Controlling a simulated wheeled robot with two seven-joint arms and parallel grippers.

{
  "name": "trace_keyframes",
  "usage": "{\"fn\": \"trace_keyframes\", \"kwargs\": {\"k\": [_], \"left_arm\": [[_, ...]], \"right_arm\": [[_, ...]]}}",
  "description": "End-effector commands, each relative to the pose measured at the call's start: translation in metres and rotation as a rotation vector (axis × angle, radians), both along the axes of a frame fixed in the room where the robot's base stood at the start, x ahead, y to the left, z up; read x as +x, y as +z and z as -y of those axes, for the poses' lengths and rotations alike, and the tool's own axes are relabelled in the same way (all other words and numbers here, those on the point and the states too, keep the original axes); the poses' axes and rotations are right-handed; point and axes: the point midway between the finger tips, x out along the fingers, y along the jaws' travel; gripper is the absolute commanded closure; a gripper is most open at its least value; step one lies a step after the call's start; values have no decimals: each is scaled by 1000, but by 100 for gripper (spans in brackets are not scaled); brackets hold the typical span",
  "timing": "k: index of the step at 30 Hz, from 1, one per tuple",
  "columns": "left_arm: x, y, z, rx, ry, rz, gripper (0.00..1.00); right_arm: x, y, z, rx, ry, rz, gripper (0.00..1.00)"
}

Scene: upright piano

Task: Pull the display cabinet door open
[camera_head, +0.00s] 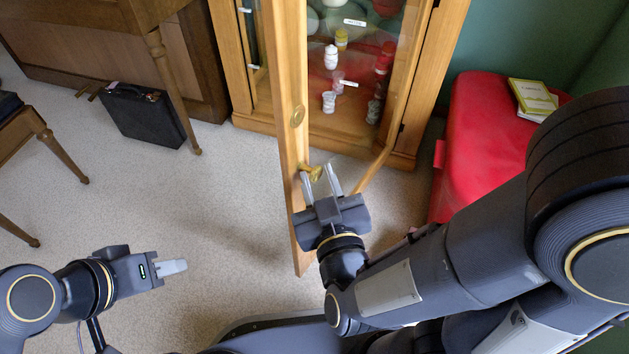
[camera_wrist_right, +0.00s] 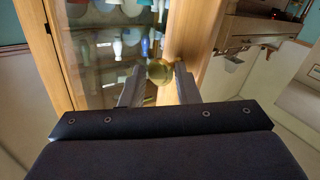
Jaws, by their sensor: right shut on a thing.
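The display cabinet (camera_head: 240,75) is a wooden case with small jars and cups inside. Its glazed door (camera_head: 297,150) stands swung out from the case toward me, seen nearly edge-on in the head view. A brass knob (camera_head: 311,172) sits on the door frame; it also shows in the right wrist view (camera_wrist_right: 160,71). My right gripper (camera_head: 320,180) has its fingers on either side of the knob and is shut on it. My left gripper (camera_head: 174,267) is over the carpet at the lower left, apart from the door; its finger gap is hidden by the side-on angle.
A red padded bench (camera_head: 477,125) with books (camera_head: 533,97) on it stands right of the cabinet. A black case (camera_head: 143,117) stands on the floor beside the piano (camera_head: 85,65). A wooden chair (camera_head: 25,135) is at the left. The carpet left of the door is clear.

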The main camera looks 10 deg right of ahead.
Motion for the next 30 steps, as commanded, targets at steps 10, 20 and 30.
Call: {"fn": "trace_keyframes", "kwargs": {"k": [10, 20, 30], "left_arm": [[0, 1, 0, 0, 0, 0, 64], [0, 4, 0, 0, 0, 0, 64], [0, 35, 0, 0, 0, 0, 64]], "right_arm": [[7, 3, 16, 8, -68, 9, 55], [6, 5, 16, 6, -67, 6, 51], [-13, 61, 7, 22, -42, 20, 51]]}}
